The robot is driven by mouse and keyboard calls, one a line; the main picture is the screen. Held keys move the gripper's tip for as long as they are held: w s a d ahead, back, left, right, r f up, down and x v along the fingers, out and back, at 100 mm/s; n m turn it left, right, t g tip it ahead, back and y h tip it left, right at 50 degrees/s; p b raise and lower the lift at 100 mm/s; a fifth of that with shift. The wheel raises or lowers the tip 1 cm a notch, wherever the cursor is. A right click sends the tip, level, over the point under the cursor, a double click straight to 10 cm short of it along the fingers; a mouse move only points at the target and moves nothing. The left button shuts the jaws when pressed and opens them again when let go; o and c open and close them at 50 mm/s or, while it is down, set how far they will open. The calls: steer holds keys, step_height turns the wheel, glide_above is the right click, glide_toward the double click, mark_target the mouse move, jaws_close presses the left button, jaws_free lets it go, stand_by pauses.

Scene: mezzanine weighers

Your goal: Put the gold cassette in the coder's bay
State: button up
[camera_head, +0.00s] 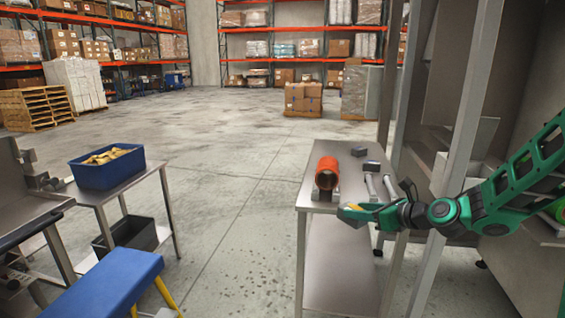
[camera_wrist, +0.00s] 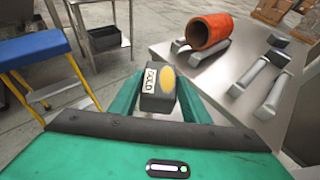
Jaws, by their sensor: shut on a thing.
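The gold cassette (camera_wrist: 158,88) is a dark grey block with a white label reading GOLD and a yellow oval. In the wrist view it sits between the two green fingers of my gripper (camera_wrist: 157,92), which is shut on it.
An orange roll (camera_head: 327,173) lies in a cradle on the table, with grey bars (camera_wrist: 262,80) beside it. Steel uprights (camera_head: 468,120) stand close at right. A blue bin (camera_head: 105,172) and blue stool (camera_head: 108,284) are at left. Open floor lies between.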

steer(key=s+d+f+m+t+h, duration=0.1)
steer(key=d+f+m+h, duration=0.2)
steer(key=d+f, duration=0.3)
steer(key=shift+d+f+m+t+h, duration=0.25)
steer(key=shift+f+m+t+h, duration=0.05)
steer(key=shift+f+t, duration=0.15)
